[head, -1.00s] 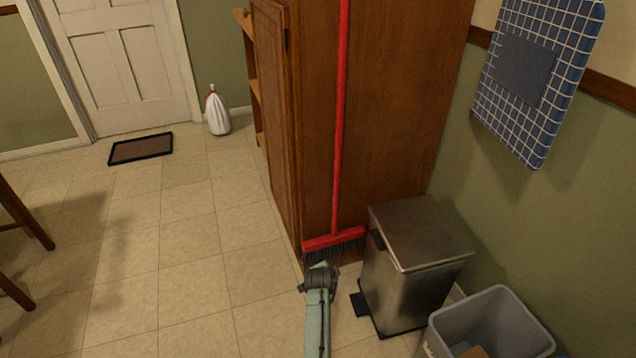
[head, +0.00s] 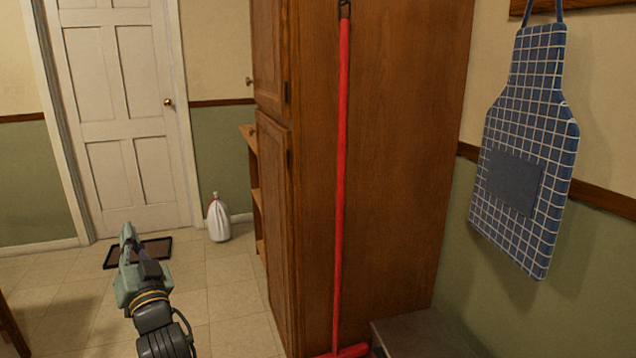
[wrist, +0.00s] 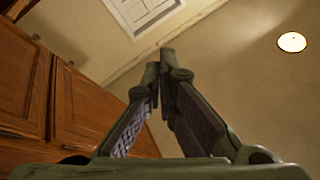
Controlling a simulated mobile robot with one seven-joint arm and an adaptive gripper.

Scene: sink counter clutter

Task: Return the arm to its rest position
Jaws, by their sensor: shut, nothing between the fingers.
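My gripper (head: 127,238) is raised at the lower left of the head view, pointing up and away over the floor. Its fingertips come together in the wrist view (wrist: 163,62), with nothing between them. The gripper is shut and empty. My arm comes up from the bottom edge of the head view. The wrist view looks upward past the fingers to the ceiling.
A wooden cabinet (head: 395,150) with a red broom (head: 341,180) against it stands right of my gripper. A metal bin (head: 425,335) and a hanging blue apron (head: 520,150) are further right. A white bottle (head: 219,220) and dark mat (head: 155,252) lie near the door (head: 122,110).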

